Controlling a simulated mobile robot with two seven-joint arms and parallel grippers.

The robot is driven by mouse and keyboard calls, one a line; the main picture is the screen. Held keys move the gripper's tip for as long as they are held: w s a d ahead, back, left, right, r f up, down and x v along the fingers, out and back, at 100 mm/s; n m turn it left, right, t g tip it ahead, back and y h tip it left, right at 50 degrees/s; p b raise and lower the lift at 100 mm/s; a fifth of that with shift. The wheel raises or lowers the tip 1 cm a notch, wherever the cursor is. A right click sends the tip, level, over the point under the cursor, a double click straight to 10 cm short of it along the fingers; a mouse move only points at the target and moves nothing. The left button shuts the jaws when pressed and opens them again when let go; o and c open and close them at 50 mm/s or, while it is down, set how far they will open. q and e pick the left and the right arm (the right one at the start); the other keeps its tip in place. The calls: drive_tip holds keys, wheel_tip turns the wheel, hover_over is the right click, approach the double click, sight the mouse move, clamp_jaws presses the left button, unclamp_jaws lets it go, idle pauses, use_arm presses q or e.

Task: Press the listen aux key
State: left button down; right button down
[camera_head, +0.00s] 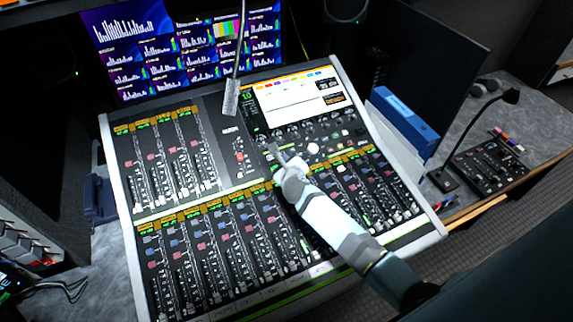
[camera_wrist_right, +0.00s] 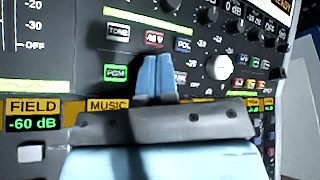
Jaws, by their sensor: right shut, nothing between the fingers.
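In the right wrist view, a small group of square keys sits on the dark console panel (camera_wrist_right: 90,50). They include a TONE key (camera_wrist_right: 118,33), a red-lit key (camera_wrist_right: 154,38), a key at upper right (camera_wrist_right: 183,45) and a green-lit PGM key (camera_wrist_right: 116,72). Another key (camera_wrist_right: 181,77) is partly covered by my fingers; I cannot surely read which key is the aux one. My right gripper (camera_wrist_right: 157,58) is shut and empty, its blue fingertips among these keys. In the head view my right gripper (camera_head: 274,150) is over the console's middle. Contact cannot be told. My left gripper is out of view.
A large white knob (camera_wrist_right: 219,67) stands right of the fingers. A gooseneck microphone (camera_head: 232,95) hangs over the console near the lit touchscreen (camera_head: 285,100). Fader strips (camera_head: 200,250) fill the front. A blue box (camera_head: 405,120) stands at right.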

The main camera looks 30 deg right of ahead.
drive_tip(key=shift+w+f, duration=0.1)
drive_tip(key=shift+f, duration=0.1)
